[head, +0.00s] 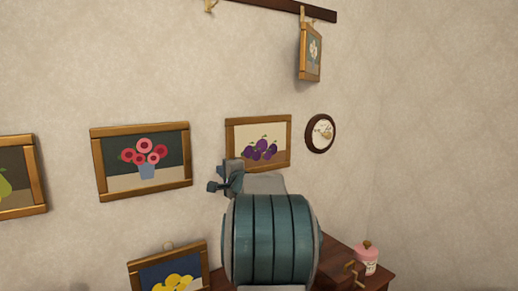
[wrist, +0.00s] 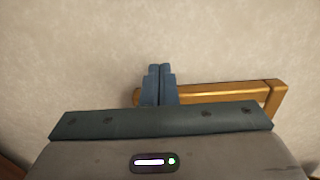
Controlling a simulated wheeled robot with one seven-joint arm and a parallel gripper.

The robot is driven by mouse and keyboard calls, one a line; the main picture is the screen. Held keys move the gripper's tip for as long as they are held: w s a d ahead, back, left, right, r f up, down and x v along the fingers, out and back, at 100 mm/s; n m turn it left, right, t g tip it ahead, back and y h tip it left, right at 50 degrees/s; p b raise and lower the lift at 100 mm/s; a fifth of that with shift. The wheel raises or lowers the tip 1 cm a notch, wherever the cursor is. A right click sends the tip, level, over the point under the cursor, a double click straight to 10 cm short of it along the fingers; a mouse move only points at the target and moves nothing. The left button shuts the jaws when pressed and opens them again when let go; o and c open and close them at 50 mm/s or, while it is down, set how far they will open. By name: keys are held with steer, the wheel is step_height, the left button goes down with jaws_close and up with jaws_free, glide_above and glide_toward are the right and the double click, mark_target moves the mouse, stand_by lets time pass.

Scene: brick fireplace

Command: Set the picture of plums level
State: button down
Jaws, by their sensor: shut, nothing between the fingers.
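The picture of plums (head: 279,127) hangs on the wall in the head view, in a wooden frame with purple plums on a cream ground. Its top edge rises slightly to the right; I cannot tell how much is tilt and how much perspective. My gripper (head: 222,180) is by its lower left corner, and my arm hides part of its lower edge. In the wrist view my gripper's fingers (wrist: 160,72) are together and empty, overlapping the left end of a wooden frame bar (wrist: 225,92). I cannot tell whether they touch it.
A flower picture (head: 145,160) hangs to the left, with a pear picture (head: 17,175) beyond. A round frame (head: 320,133) is close on the right. A lemon-coloured picture (head: 170,270) stands low. A small picture (head: 310,53) hangs from a rail (head: 275,8).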

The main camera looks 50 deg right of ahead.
steer(key=b+v, duration=0.4)
steer(key=v, duration=0.4)
stand_by(0.6)
